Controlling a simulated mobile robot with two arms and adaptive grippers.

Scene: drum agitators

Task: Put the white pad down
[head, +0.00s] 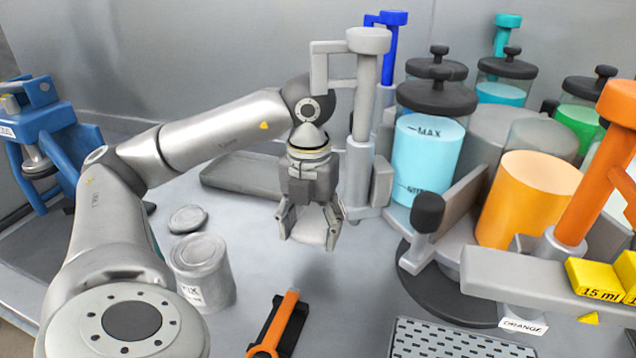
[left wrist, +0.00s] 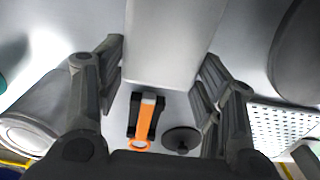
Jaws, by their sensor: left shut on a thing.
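The white pad (head: 307,232) is a pale block between the fingers of my left gripper (head: 311,222). The gripper points down and is shut on the pad, above the grey table. A dark patch on the table under the pad looks like its shadow. In the left wrist view, the pad (left wrist: 168,40) spans the space between the two dark fingers, and its far end runs out of the picture. My right gripper is not in view.
An orange and black tool (head: 283,325) lies in front of the pad. A grey can (head: 203,275) and its lid (head: 188,219) stand left. A perforated plate (head: 460,342) lies front right. Drums, including an orange one (head: 525,200), crowd the right.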

